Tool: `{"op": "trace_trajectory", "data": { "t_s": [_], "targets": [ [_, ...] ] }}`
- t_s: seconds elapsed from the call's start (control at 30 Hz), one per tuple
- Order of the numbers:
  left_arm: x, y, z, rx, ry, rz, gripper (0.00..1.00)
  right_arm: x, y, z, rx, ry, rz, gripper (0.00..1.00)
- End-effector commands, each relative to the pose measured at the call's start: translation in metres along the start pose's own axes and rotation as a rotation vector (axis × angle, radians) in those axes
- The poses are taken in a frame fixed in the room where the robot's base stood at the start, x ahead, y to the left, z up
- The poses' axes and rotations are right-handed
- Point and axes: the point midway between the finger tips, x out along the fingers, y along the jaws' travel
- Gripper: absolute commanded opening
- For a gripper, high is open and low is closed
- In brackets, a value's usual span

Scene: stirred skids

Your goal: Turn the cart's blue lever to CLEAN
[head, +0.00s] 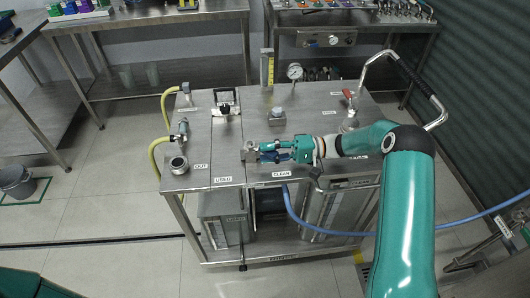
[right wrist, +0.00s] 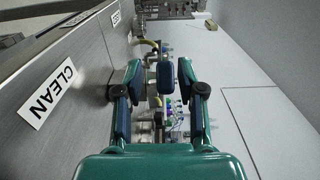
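The cart (head: 235,135) is a steel bench on legs, with a CLEAN label (head: 281,174) and a USED label (head: 222,180) along its front. A metal valve body (head: 250,154) sits on its top behind these labels. My right gripper (head: 272,152) reaches in from the right, beside the valve. In the right wrist view its fingers (right wrist: 159,67) are apart, one on each side of the blue lever (right wrist: 165,78). Gaps show between lever and fingers. In the head view the fingers hide most of the lever, so its exact direction is unclear. My left gripper is out of view.
An OUT port (head: 178,165) and yellow hose (head: 155,150) are at the cart's left. A gauge (head: 294,72), a red-handled valve (head: 349,95) and a push handle (head: 410,75) stand behind and right. A blue hose (head: 330,231) runs in front.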

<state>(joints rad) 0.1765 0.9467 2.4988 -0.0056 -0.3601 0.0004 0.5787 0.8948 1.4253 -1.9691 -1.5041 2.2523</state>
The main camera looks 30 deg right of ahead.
Motion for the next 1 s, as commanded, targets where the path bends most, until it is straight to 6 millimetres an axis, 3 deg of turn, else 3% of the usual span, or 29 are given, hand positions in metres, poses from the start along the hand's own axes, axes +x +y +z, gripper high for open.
{"op": "trace_trajectory", "data": {
  "t_s": [0.37, 0.53, 0.83, 1.0],
  "targets": [
    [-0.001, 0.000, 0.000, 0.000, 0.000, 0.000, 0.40, -0.006, -0.002, 0.000, -0.003, -0.002, -0.003, 0.40],
    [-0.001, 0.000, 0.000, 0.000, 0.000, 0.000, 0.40, -0.030, -0.002, -0.001, -0.003, 0.001, -0.002, 0.40],
    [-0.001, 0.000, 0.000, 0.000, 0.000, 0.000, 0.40, -0.090, 0.000, -0.002, -0.002, 0.003, -0.001, 0.40],
    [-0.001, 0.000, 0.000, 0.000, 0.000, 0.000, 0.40, -0.112, 0.000, -0.003, -0.001, 0.001, -0.001, 0.40]
  ]
}}
